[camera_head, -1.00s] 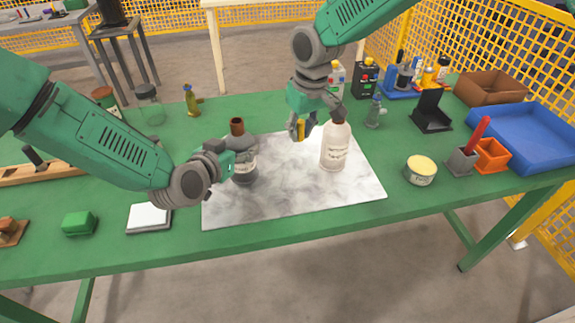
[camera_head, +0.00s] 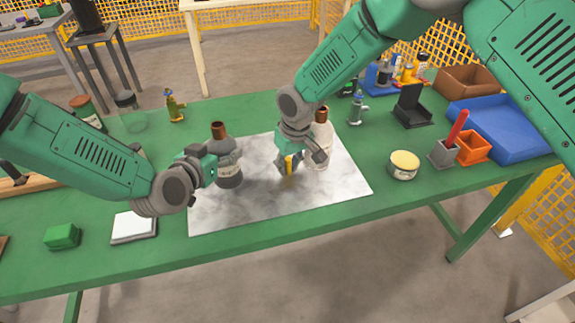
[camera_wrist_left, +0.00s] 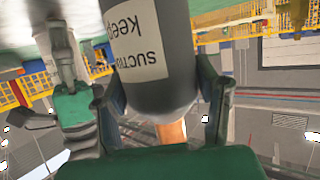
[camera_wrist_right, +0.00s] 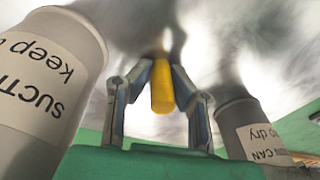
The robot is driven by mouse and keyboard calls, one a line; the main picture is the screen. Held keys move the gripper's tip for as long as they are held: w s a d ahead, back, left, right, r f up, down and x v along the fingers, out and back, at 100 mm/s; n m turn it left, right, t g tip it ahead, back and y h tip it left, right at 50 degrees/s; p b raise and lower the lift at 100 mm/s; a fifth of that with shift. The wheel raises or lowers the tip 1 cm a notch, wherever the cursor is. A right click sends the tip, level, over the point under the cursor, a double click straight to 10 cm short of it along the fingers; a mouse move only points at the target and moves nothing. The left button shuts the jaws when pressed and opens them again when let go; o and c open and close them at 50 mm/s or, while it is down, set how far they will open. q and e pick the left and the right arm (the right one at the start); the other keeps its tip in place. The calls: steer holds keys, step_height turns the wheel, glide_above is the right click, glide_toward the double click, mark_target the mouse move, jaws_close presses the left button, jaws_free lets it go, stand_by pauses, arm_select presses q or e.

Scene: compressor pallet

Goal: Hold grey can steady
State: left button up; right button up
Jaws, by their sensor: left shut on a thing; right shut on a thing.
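The grey can (camera_head: 229,172) with a copper-brown cap stands upright on the marbled mat (camera_head: 255,205). My left gripper (camera_head: 212,167) is shut on it from the left; in the left wrist view its fingers flank the labelled grey can (camera_wrist_left: 150,60). My right gripper (camera_head: 288,165) is between the grey can and the pale can (camera_head: 323,132), low over the mat. It is shut on a small yellow cylinder (camera_wrist_right: 162,85), held between its fingertips in the right wrist view. The pale can stands partly hidden behind my right gripper. The cylinder's far end lies close to the mat.
A round yellow-lidded tin (camera_head: 403,165), orange holder (camera_head: 472,148), black stand (camera_head: 411,105) and blue tray (camera_head: 510,128) are at the right. A white pad (camera_head: 133,227) and green block (camera_head: 62,236) lie at the left. The mat's front part is clear.

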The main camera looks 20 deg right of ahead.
steer(key=o, duration=0.8)
steer(key=shift+a, duration=0.15)
steer(key=shift+o, duration=0.2)
steer(key=shift+a+r, duration=0.2)
steer(key=shift+a, duration=0.2)
steer(key=shift+o, duration=0.3)
step_height(320, 180, up, 11)
steer(key=s+d, duration=0.1)
steer(key=shift+d+r, duration=0.2)
steer(key=shift+d, duration=0.05)
steer(key=f+n, duration=0.2)
steer(key=f, duration=0.1)
steer(key=f+n, duration=0.2)
steer(key=f, duration=0.1)
steer(key=w+f+n, duration=0.1)
steer(key=f+n, duration=0.1)
steer(key=f, duration=0.1)
steer(key=shift+a+f, duration=0.1)
steer(key=shift+a, duration=0.1)
